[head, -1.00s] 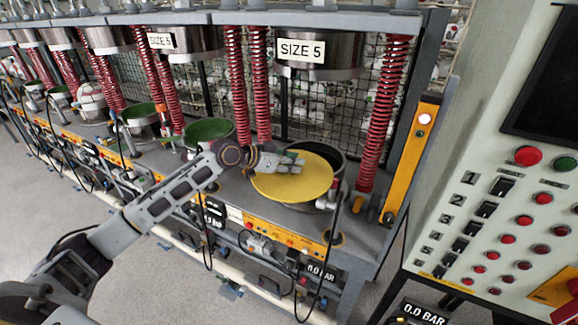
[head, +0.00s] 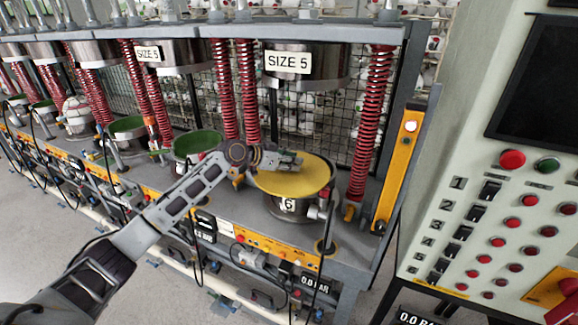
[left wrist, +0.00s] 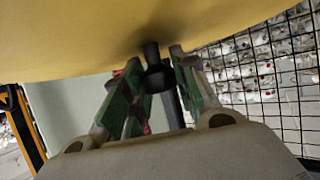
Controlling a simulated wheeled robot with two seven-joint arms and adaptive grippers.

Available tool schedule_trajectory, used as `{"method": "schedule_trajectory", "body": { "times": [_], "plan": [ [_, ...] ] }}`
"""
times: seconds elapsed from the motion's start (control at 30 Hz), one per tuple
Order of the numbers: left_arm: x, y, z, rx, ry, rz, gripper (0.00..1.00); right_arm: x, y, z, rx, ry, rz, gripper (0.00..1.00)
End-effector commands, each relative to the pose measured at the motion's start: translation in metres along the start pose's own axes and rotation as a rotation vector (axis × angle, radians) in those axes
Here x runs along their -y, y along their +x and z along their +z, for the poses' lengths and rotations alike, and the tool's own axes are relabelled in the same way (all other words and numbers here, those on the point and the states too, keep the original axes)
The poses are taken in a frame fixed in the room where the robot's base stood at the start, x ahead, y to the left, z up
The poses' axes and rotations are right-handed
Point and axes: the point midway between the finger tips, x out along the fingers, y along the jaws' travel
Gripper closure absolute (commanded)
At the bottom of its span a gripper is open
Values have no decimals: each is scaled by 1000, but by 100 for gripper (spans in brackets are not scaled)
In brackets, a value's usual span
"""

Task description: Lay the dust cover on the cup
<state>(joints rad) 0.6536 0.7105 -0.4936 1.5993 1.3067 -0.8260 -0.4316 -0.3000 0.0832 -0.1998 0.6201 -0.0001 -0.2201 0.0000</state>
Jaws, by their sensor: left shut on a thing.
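The dust cover (head: 300,182) is a flat yellow disc in the head view. It lies over the mouth of the metal cup (head: 289,205) marked 6, and a strip of dark rim shows past its right edge. I cannot tell whether cover and cup touch all round. My left gripper (head: 292,162) is at the far left part of the cover. In the left wrist view its green-padded fingers (left wrist: 153,88) are shut on the cover's black knob (left wrist: 154,76), and the yellow cover (left wrist: 90,35) fills the top. My right gripper is not in view.
The press head labelled SIZE 5 (head: 305,65) hangs above the cup, with red springs (head: 370,120) on both sides. A green-lined cup (head: 197,145) stands to the left. A control panel (head: 480,230) is at the right. A black hose runs down by the cup.

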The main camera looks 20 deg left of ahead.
Motion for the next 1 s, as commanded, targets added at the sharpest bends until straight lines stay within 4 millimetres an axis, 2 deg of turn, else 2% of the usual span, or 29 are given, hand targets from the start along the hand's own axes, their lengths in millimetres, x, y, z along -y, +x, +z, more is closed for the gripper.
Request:
{"method": "schedule_trajectory", "body": {
  "times": [0.5,1.0],
  "plan": [
    [21,28,-14,-3,0,0,100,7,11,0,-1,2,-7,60],
    [41,55,-27,-3,1,1,100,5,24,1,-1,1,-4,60]
  ]
}}
